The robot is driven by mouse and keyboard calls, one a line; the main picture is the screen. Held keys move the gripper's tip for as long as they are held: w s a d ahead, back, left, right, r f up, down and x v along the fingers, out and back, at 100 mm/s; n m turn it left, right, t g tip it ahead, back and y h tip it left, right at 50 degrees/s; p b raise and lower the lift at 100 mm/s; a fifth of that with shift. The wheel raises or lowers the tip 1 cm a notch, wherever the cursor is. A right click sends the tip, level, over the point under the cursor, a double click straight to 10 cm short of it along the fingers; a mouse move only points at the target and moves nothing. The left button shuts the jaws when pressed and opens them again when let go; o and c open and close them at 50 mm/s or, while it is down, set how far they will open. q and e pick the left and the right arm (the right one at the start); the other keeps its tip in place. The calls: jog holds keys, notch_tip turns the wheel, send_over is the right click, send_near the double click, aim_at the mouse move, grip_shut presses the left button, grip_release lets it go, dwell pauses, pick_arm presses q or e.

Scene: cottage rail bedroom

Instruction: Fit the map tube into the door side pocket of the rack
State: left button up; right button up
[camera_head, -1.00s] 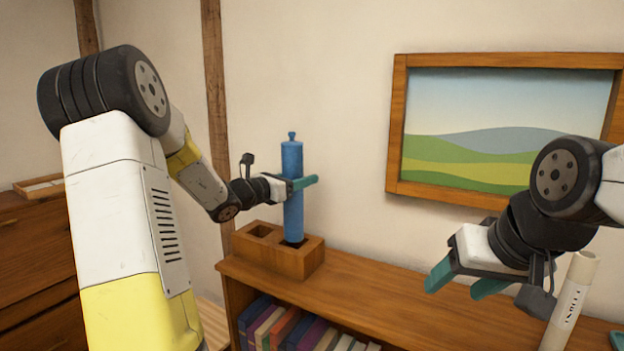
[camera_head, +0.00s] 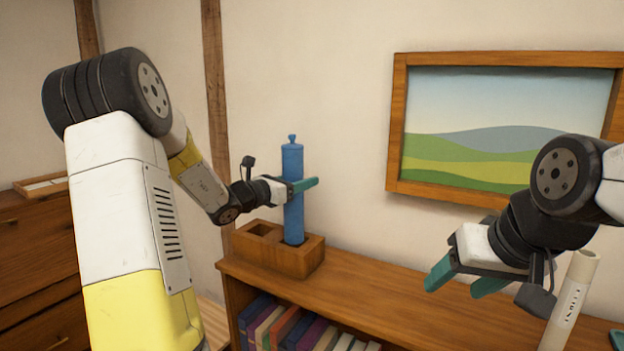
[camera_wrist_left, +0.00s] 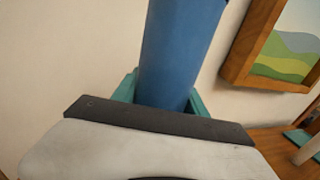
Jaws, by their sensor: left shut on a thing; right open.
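The blue map tube (camera_head: 293,215) stands upright with a small knob on top. Its lower end is at the mouth of the right-hand pocket of the wooden rack (camera_head: 308,262); how deep it sits I cannot tell. The rack's left-hand pocket (camera_head: 260,230) is empty. My left gripper (camera_head: 303,187) is shut on the tube around its middle, above the rack. In the left wrist view the tube (camera_wrist_left: 178,55) rises between the teal fingers (camera_wrist_left: 160,92). My right gripper (camera_head: 464,280) is open and empty, well to the right of the rack.
The rack stands on the left end of a wooden bookcase (camera_head: 375,290) with books (camera_head: 290,325) below. A cream tube with a label (camera_head: 572,300) stands at the right, beside my right gripper. A framed landscape (camera_head: 500,125) hangs behind. The bookcase top between is clear.

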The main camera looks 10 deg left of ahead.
aim_at(286, 210)
pick_arm(q)
jog(key=shift+f, duration=3.5)
jog(key=o, duration=1.6)
jog(key=v, duration=0.7)
jog(key=shift+s+a, duration=0.25)
jog(key=shift+s, duration=0.1)
jog(key=shift+s, duration=0.1)
